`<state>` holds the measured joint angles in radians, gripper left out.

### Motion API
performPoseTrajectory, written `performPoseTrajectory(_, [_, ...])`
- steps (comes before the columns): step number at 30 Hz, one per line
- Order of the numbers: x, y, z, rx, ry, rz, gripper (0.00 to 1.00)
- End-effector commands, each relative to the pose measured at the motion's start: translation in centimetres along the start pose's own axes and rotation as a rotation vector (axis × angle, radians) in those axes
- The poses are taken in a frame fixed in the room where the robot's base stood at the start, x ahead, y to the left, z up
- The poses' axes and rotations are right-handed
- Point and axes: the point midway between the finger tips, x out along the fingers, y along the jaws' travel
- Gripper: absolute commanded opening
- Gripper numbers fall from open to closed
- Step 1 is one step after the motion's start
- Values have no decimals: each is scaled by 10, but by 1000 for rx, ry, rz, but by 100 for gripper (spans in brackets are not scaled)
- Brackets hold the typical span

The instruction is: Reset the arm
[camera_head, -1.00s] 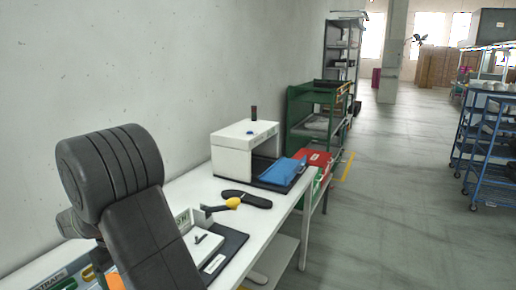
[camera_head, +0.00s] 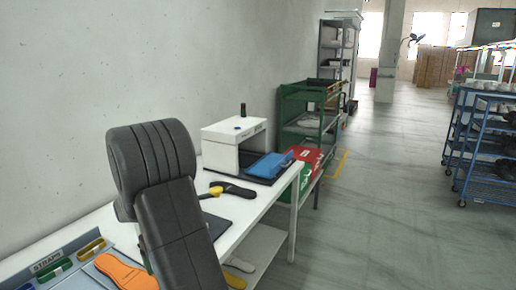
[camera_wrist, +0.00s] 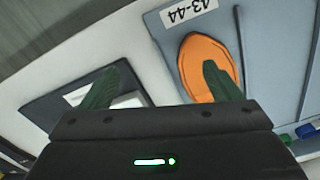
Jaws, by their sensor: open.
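My gripper (camera_wrist: 158,88) shows in the wrist view with its two green fingers spread apart and nothing between them. It hangs above the white table (camera_wrist: 140,50). Beyond the right finger lies an orange sole (camera_wrist: 208,50) on a grey-blue board marked 43-44. Beyond the left finger is a dark mat (camera_wrist: 65,105) with a pale part on it. In the head view, my arm stands in front of the table and hides part of it. The gripper itself is hidden there.
On the table (camera_head: 262,210) stand a white box-shaped machine (camera_head: 222,148) with a blue piece (camera_head: 268,165), a black sole (camera_head: 235,190) and a strap tray (camera_head: 50,268). A green rack (camera_head: 305,110) stands behind. Blue trolleys (camera_head: 480,150) are at right. The floor between is clear.

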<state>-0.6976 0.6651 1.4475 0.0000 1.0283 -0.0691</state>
Motion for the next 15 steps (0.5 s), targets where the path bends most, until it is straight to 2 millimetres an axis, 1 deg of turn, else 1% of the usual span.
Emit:
performPoseTrajectory(1, [1,11,3,29,-1,0,85])
performPoseTrajectory(6, [6,43,14,117,-2,0,85])
performPoseTrajectory(12, [10,78,28,217,-1,0,85])
performPoseTrajectory(15, [12,92,34,258,-1,0,85])
